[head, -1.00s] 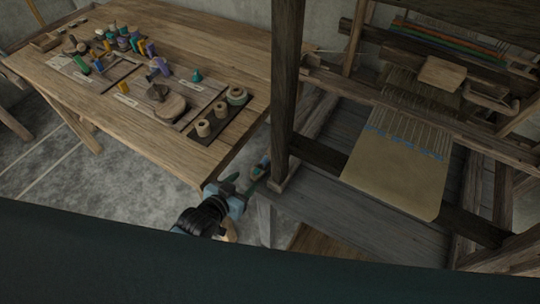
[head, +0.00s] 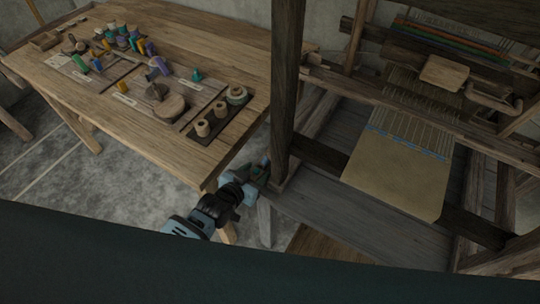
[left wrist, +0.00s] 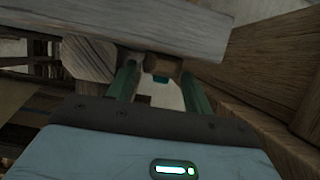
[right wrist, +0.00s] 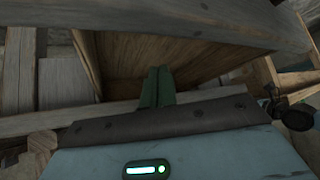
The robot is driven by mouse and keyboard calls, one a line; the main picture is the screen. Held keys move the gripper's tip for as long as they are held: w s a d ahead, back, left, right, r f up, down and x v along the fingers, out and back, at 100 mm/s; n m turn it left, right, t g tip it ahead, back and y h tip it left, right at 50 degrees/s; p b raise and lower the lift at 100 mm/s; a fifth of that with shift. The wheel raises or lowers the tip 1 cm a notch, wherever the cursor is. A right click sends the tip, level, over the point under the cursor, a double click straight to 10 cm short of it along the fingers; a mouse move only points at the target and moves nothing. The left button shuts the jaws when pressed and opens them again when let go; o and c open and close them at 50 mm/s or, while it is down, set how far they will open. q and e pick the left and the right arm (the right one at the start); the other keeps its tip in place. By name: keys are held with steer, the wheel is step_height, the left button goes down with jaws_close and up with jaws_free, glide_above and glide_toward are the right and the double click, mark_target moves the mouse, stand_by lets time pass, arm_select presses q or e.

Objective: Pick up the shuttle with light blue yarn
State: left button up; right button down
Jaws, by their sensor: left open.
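The shuttle (left wrist: 163,67) shows in the left wrist view as a brown wooden piece with a small patch of light blue (left wrist: 160,79). It lies between the fingertips of my left gripper (left wrist: 158,72), partly hidden under a grey wooden beam. The green fingers stand apart on either side of it, with a gap visible. In the head view my left gripper (head: 257,173) is at the foot of the loom's front post and mostly hides the shuttle. My right gripper (right wrist: 157,86) has its green fingers together, with nothing visible between them; it is out of the head view.
The loom post (head: 284,95) stands right beside my left gripper. The loom bench (head: 350,215) and woven cloth (head: 395,178) are to the right. A worktable (head: 215,160) with spools and yarn is at left. Wooden boards (right wrist: 165,55) lie close around my right gripper.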

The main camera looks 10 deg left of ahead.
arm_select(q)
steer(key=c, duration=0.8)
steer(key=shift+r, duration=0.15)
arm_select(e)
steer(key=shift+w, duration=0.1)
